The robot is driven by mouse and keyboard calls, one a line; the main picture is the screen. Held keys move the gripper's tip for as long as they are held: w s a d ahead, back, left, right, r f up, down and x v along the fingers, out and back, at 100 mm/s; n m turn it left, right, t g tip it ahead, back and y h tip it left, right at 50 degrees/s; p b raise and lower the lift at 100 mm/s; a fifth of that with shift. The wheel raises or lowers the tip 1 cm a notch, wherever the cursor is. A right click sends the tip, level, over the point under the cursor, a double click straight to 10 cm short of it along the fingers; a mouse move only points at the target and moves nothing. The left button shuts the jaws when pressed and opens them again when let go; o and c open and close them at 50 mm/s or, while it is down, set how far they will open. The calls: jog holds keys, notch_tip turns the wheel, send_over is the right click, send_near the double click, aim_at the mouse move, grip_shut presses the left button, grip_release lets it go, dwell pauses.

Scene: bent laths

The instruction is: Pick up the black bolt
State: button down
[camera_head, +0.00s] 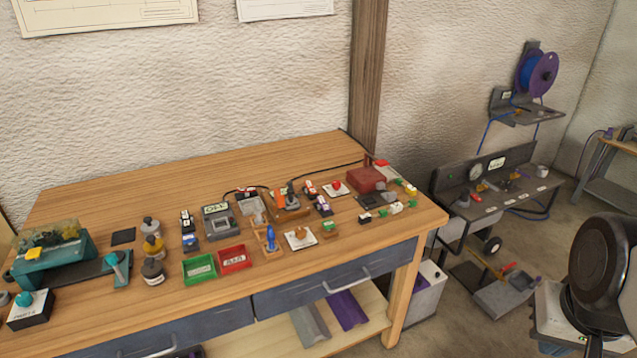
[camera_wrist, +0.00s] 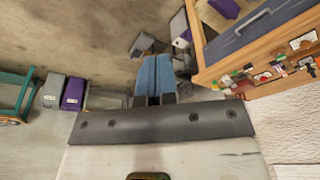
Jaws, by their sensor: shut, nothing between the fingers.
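I cannot make out the black bolt in either view. Many small items stand on the wooden workbench (camera_head: 290,150) in the head view, and several are dark, but they are too small to tell a bolt among them. My gripper (camera_wrist: 152,64) shows in the wrist view as two blue fingers side by side, shut and empty. It is out over the floor, apart from the bench, whose edge and drawer show at the upper right of that view.
On the bench are a green tray (camera_head: 200,270), a red tray (camera_head: 234,260), bottles (camera_head: 152,247) and a teal machine (camera_head: 60,255). A dark side bench (camera_head: 500,182) with a purple spool (camera_head: 543,74) stands to the right. The back of the workbench top is clear.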

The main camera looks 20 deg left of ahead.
jog(key=c, duration=1.8)
grip_release()
jog(key=o, duration=0.8)
